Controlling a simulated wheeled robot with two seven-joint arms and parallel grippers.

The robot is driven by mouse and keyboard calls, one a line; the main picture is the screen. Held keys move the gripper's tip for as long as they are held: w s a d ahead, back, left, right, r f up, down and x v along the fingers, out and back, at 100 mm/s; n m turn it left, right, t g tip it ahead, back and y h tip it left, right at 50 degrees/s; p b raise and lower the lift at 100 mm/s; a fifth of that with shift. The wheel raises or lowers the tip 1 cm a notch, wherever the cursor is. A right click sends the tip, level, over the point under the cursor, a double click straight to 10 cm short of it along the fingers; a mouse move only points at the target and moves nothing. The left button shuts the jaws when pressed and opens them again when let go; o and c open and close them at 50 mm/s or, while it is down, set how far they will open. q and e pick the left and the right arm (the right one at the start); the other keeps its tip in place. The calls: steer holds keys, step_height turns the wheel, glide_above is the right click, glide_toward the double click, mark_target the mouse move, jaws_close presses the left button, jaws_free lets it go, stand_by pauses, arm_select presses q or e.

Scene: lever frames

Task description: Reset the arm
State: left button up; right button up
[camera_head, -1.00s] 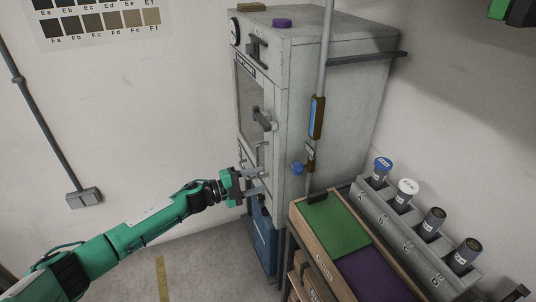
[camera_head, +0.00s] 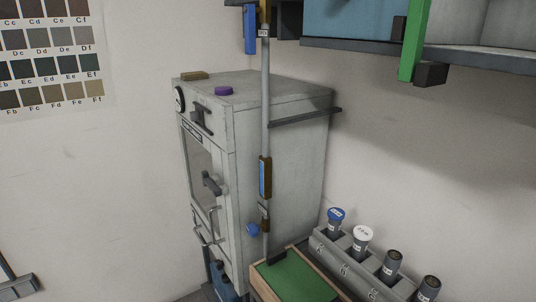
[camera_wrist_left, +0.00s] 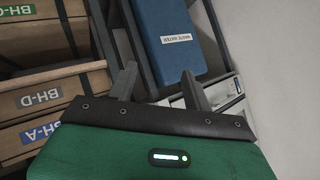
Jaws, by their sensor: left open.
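My left gripper (camera_wrist_left: 159,72) shows in the left wrist view. Its two grey fingers are apart with nothing held between them. Beyond them is a blue container (camera_wrist_left: 168,45) labelled "WASTE WATER", with brown boxes (camera_wrist_left: 60,95) at the left. In the head view neither gripper nor arm shows. A grey cabinet (camera_head: 275,140) stands near the middle there. Its front has a dark lever handle (camera_head: 211,184), and metal bar handles (camera_head: 210,235) below it.
A pipe (camera_head: 265,120) runs upright in front of the cabinet. A rack (camera_head: 345,255) with several capped tubes and a green-topped wooden unit (camera_head: 290,277) stand at the lower right. A shelf (camera_head: 380,45) hangs at the upper right. A colour chart (camera_head: 45,55) is on the left wall.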

arm_select(q)
steer(key=s+f+n+g+y, duration=0.1)
steer(key=s+f+n+g, duration=0.1)
steer(key=s+f, duration=0.7)
steer(key=s+f+n+g+y, duration=0.1)
steer(key=s+f+n+g, duration=0.15)
steer(key=s+f, duration=0.75)
steer(key=s+d+f+n+g, duration=0.1)
steer(key=s+g, duration=0.4)
steer(key=s, duration=2.2)
steer(key=shift+s+d+f+n+y, duration=0.2)
steer(key=shift+s+n+y, duration=0.15)
steer(key=shift+n, duration=0.5)
